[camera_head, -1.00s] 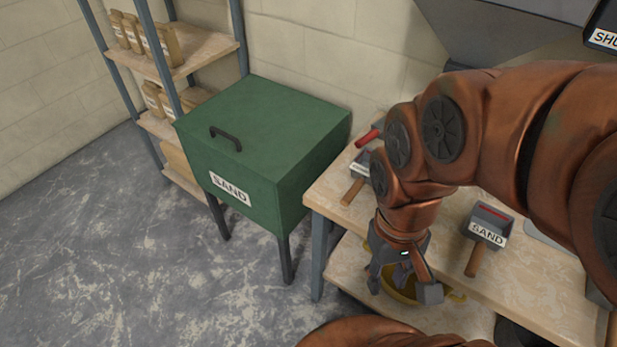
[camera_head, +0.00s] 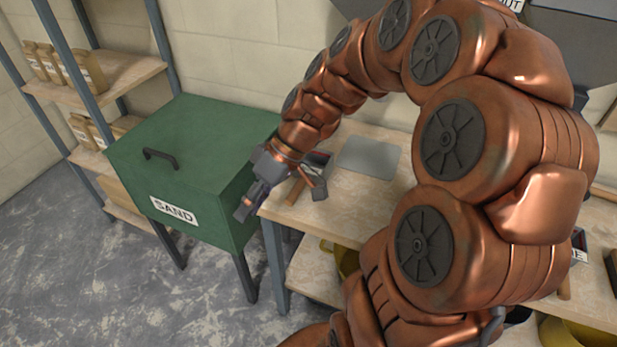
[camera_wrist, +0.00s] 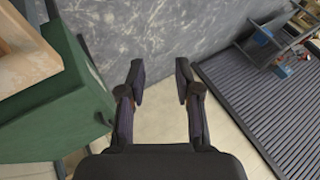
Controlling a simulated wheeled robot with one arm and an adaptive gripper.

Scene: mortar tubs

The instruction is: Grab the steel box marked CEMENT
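No label reading CEMENT can be read in either view. A small steel box with a wooden handle (camera_head: 318,160) lies on the left end of the bench, partly hidden behind my gripper; its label is not visible. My gripper (camera_head: 280,203) is at the bench's left corner, in front of that box and beside the green bin. In the wrist view its two fingers (camera_wrist: 160,78) stand apart with nothing between them. Another small box (camera_head: 579,248) at the right is mostly hidden by my arm; only the end of its label shows.
The green bin marked SAND (camera_head: 190,150) stands left of the wooden bench (camera_head: 345,205). A flat grey plate (camera_head: 369,158) lies on the bench. Yellow tubs (camera_head: 585,338) are below. Shelves with bags (camera_head: 110,80) are at the left. The floor in front of the bin is clear.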

